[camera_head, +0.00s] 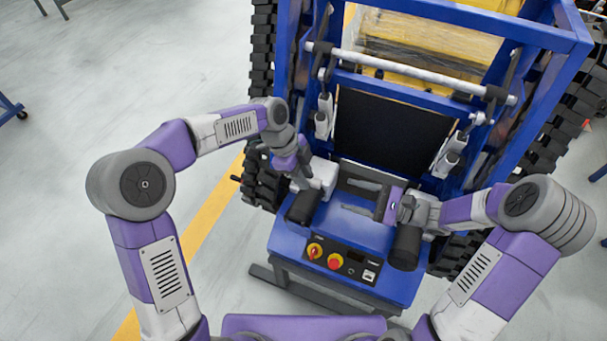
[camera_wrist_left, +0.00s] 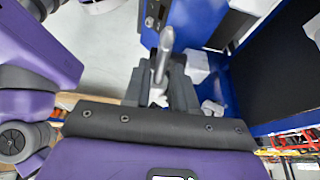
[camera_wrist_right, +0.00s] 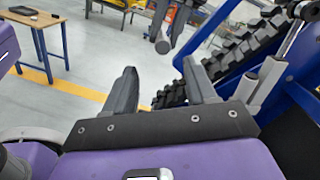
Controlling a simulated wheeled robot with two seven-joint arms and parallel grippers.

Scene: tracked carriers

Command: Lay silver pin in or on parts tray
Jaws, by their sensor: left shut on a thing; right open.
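The silver pin (camera_wrist_left: 165,44) shows in the left wrist view as a grey rod with a rounded head. My left gripper (camera_wrist_left: 163,78) is shut on it, and the rod stands out past the fingertips. In the head view my left gripper (camera_head: 303,178) is above the left side of the blue machine's front; the pin cannot be made out there. My right gripper (camera_head: 348,197) is open and empty, its fingers pointing left over the machine; both fingers also show apart in the right wrist view (camera_wrist_right: 164,82). I cannot pick out a parts tray with certainty.
The blue tracked carrier (camera_head: 283,240) has a control panel with a red button (camera_head: 335,261) and a black screen-like panel (camera_head: 392,133) behind. A wooden table (camera_wrist_right: 52,45) with a dark flat frame on it stands far off in the right wrist view.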

